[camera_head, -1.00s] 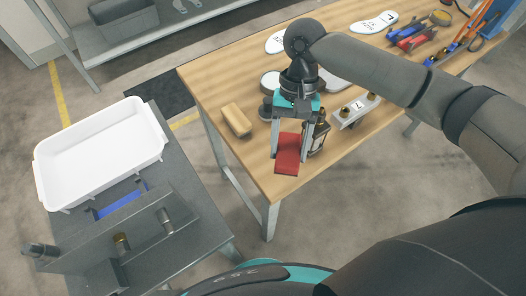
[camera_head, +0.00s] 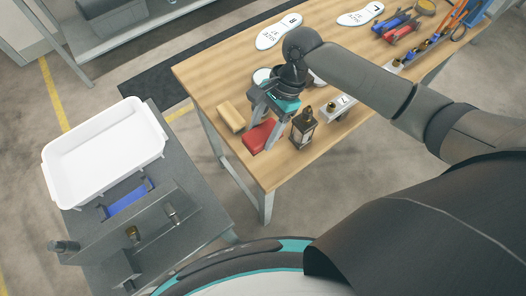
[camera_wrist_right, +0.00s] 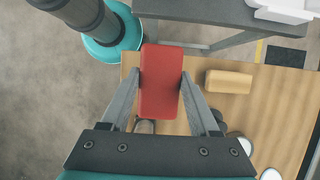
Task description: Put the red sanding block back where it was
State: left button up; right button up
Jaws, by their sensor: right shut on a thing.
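The red sanding block (camera_head: 261,136) is at the near left edge of the wooden table (camera_head: 262,176). My right gripper (camera_head: 263,141) comes down from above and is shut on the red block. In the right wrist view the red block (camera_wrist_right: 160,98) lies between the two fingers of the gripper (camera_wrist_right: 161,84). Whether its underside touches the table is hard to tell. A tan block (camera_head: 231,116) lies beside it, apart from it; it also shows in the right wrist view (camera_wrist_right: 229,81). My left gripper is not in view.
A dark bottle-like lantern (camera_head: 303,129) stands just right of the red block. A metal holder (camera_head: 339,107) is further right. White insoles (camera_head: 279,33) and tools lie at the back. A grey cart (camera_head: 190,228) with a white tray (camera_head: 101,179) stands left, across a floor gap.

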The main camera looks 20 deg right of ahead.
aim_at(259, 160)
notch_tip(259, 160, down, 11)
jog(key=shift+r+b, duration=0.15)
jog(key=shift+b, duration=1)
jog(key=o, duration=1.2)
jog(key=p+v, duration=0.2)
jog(key=v, duration=1)
